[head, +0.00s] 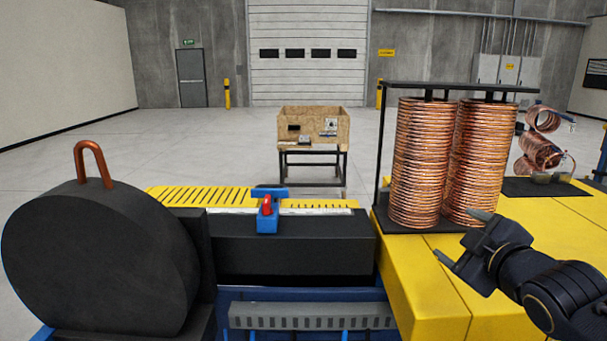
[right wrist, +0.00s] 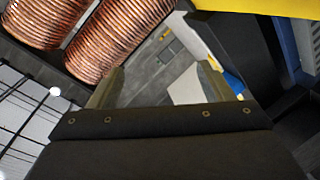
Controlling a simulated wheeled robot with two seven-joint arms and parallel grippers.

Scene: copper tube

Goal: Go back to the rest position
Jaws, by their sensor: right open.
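My right gripper (head: 462,236) is open and empty in the head view. It is in front of two tall copper tube coils (head: 422,160), which hang side by side on a black rack (head: 377,150). The fingertips look close to the lower part of the right coil (head: 480,150), but I cannot tell whether they touch it. In the right wrist view, the open fingers (right wrist: 160,85) have nothing between them, and the coils (right wrist: 120,35) are at the upper left. My left gripper is not in view.
A yellow table (head: 425,290) lies under the rack. Loose copper coils (head: 540,150) stand on a dark mat at the right. A black round machine (head: 100,255) with a bent copper tube (head: 92,160) is at the left. A wooden crate (head: 290,120) stands on a frame behind.

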